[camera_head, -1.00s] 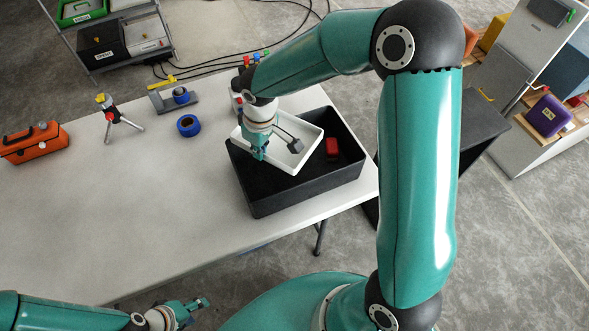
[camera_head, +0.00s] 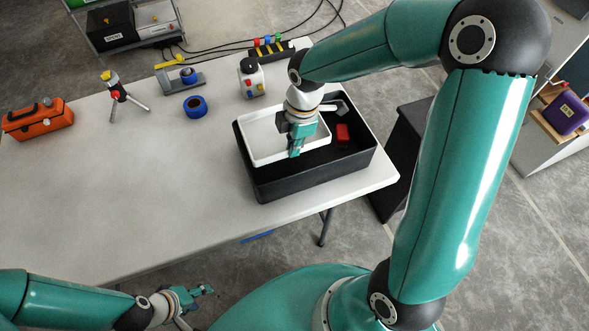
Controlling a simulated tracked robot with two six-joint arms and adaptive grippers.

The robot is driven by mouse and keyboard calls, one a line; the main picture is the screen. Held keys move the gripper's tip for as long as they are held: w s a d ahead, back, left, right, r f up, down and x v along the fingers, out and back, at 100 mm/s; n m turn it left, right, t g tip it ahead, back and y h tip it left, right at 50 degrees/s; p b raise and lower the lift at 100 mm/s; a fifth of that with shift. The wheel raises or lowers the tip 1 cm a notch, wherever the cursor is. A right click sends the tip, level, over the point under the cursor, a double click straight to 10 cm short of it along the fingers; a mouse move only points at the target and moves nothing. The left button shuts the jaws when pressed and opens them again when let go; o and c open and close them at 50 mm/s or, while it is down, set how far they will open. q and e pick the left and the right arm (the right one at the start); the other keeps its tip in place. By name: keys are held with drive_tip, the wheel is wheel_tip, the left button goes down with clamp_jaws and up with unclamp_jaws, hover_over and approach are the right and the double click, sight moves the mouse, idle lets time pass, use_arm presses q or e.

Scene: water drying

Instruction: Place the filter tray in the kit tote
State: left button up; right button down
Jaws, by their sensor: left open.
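The white filter tray (camera_head: 254,151) is at the left part of the black kit tote (camera_head: 285,188), lined up with its walls. It is inside or just above the tote; I cannot tell whether it rests on the bottom. My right gripper (camera_head: 295,153) points down at the tray's front rim and appears shut on it, though the fingers hide the contact. A red object (camera_head: 342,134) lies in the tote, right of the tray. My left gripper (camera_head: 203,291) is open and empty in front of the table, away from the tote.
On the white table (camera_head: 120,200) stand an orange toolbox (camera_head: 38,120), a small tripod (camera_head: 120,95), a blue ring (camera_head: 195,107) and a white-and-black container (camera_head: 251,78) behind the tote. The table's middle and front left are clear.

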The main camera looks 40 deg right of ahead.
wheel_tip(320, 180, down, 13)
drive_tip(key=shift+r, duration=0.1)
idle(0.3)
drive_tip(key=shift+b, duration=0.4)
drive_tip(key=c, duration=1.6)
unclamp_jaws()
drive_tip(key=r, duration=0.4)
drive_tip(key=d+r, duration=0.1)
drive_tip(key=r, duration=0.3)
drive_tip(key=r+p, duration=0.1)
drive_tip(key=r, duration=0.3)
drive_tip(key=shift+s+d, duration=0.15)
drive_tip(key=shift+s, duration=0.1)
drive_tip(key=shift+f, duration=0.1)
